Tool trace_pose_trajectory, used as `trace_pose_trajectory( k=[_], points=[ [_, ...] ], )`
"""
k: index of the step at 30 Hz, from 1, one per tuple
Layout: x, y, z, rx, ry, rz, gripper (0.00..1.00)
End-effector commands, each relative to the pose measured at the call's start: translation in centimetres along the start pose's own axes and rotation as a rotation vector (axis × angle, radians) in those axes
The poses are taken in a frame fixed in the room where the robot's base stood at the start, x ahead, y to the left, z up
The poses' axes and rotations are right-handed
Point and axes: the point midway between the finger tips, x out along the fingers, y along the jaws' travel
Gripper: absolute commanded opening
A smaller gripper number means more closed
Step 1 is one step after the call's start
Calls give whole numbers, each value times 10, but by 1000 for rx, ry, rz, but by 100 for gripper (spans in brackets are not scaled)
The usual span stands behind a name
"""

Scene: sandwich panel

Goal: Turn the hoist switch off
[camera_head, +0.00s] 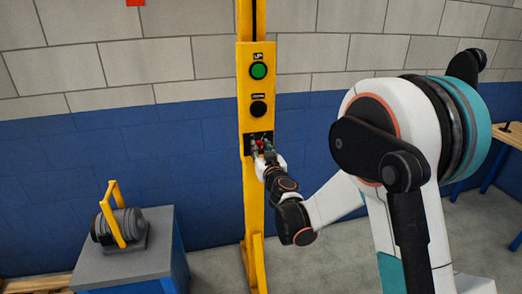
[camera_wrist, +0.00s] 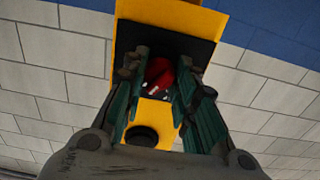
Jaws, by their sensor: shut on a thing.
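The hoist switch is a red knob (camera_wrist: 160,70) on a black plate (camera_wrist: 200,46) low on the yellow control panel (camera_head: 244,72). In the wrist view the knob sits between the two green-lined fingers of my gripper (camera_wrist: 159,88), which is shut on it. In the head view my gripper (camera_head: 262,147) reaches the black plate from the lower right, and only a little red of the knob shows. The fingers hide the knob's sides, and I cannot tell its exact turn position.
Above the switch are a green UP button (camera_head: 259,71) and a black button (camera_head: 258,109) on the panel. A yellow post (camera_head: 255,215) carries the panel. A wooden workbench (camera_head: 510,136) is at right.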

Motion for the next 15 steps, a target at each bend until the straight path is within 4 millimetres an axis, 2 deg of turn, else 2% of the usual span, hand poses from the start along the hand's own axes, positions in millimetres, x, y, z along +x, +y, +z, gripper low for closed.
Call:
trace_pose_trajectory(
  k=[8, 15],
  points=[
    [0, 0, 0, -49, 0, 1, 3],
    [0, 0, 1, -200, 1, 1, 3]
  ],
)
